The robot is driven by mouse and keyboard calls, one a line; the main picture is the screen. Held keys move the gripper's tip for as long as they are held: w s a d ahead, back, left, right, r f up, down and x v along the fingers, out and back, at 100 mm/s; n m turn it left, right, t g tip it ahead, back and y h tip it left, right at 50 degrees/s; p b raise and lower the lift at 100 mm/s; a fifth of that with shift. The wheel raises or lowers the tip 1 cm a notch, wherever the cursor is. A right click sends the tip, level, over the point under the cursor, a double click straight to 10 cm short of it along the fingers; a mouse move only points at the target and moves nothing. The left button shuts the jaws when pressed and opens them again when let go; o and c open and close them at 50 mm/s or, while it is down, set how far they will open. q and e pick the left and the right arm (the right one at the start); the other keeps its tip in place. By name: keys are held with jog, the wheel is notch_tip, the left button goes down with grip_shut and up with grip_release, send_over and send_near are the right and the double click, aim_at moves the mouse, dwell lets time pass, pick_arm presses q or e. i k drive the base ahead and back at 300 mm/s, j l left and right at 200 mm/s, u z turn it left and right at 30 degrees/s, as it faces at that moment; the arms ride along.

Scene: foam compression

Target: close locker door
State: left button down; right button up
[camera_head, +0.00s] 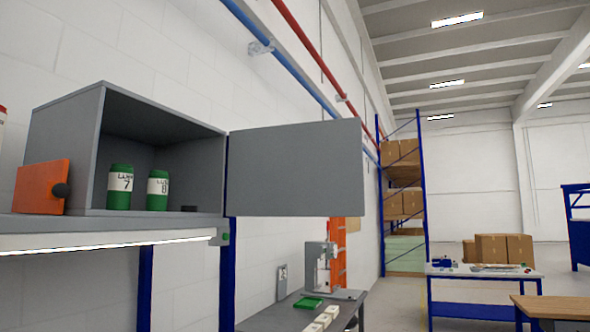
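The grey locker (68,138) stands on a shelf at the left, its front open. Its flat grey door (296,168) is swung wide open and extends to the right from the locker's right edge. Neither of my grippers is in view.
An orange block with a black knob (42,188) is on the shelf (110,226), left of the locker. A lower table (290,316) with a grey machine (321,268) and a green piece (307,304) stands below the door. A wooden table (555,307) is at the lower right.

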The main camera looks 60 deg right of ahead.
aim_at(315, 168)
jog(key=l+u, duration=0.1)
jog(key=l, duration=0.7)
jog(key=l+u, duration=0.1)
jog(key=l, duration=0.75)
jog(key=l+u, duration=0.1)
jog(key=l, duration=0.7)
jog(key=l+u, duration=0.15)
jog(key=l, duration=0.65)
jog(key=l+u, duration=0.1)
jog(key=l, duration=0.7)
jog(key=k+l+u, duration=0.1)
jog(key=l, duration=0.7)
jog(key=k, duration=0.45)
jog(key=l+u, duration=0.05)
